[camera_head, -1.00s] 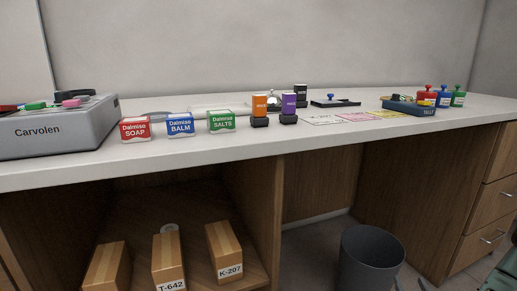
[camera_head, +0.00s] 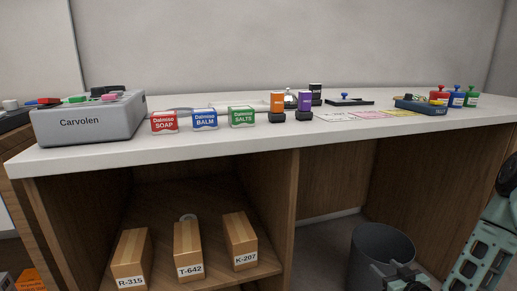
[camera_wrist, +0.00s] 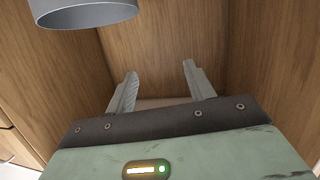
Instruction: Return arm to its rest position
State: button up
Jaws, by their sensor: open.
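My gripper (camera_wrist: 160,74) is open in the wrist view, its two grey fingers apart with nothing between them. Wooden panels of the counter's underside are beyond the fingers. In the head view my green-grey arm (camera_head: 478,255) is at the lower right, cut off by the picture edge. Part of it reaches in front of the grey bin (camera_head: 380,246), low beside the counter's knee space. The bin also shows at the top left of the wrist view (camera_wrist: 85,14).
The white counter (camera_head: 270,138) holds a grey Carvolen box (camera_head: 88,122), soap, balm and salts boxes, stamps, a bell and papers. Labelled cartons (camera_head: 188,250) stand on the shelf below. Wooden counter panels are close around the gripper.

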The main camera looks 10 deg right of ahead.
jog(key=w+a+r+n+g+y, duration=0.2)
jog(key=w+a+r, duration=0.1)
jog(key=a, duration=0.3)
jog(key=w+a+r+n+g+y, duration=0.2)
jog(key=a+g, duration=0.1)
jog(key=a, duration=0.4)
jog(key=s+a+r+n+g, duration=0.1)
jog(key=s+a+r+g, duration=0.15)
jog(key=a, duration=0.25)
jog(key=s+a+r+n+g, duration=0.1)
jog(key=a+r, duration=0.2)
jog(key=a, duration=0.2)
jog(key=s+a+r+n+g+h, duration=0.1)
jog(key=s+a+r+g, duration=0.1)
jog(key=s+a+r, duration=0.45)
jog(key=s+a+r+g+h+p, duration=0.1)
jog(key=s+a+r+g, duration=0.15)
jog(key=s, duration=0.75)
jog(key=s+a+r+n+g, duration=0.1)
jog(key=s+a+r+g, duration=0.15)
jog(key=s+r, duration=0.5)
notch_tip(320, 180, up, 32)
jog(key=s+p, duration=0.1)
jog(key=p, duration=3.2)
jog(key=shift+a+f+p, duration=0.2)
jog(key=shift+a+p, duration=0.1)
jog(key=shift+t, duration=0.25)
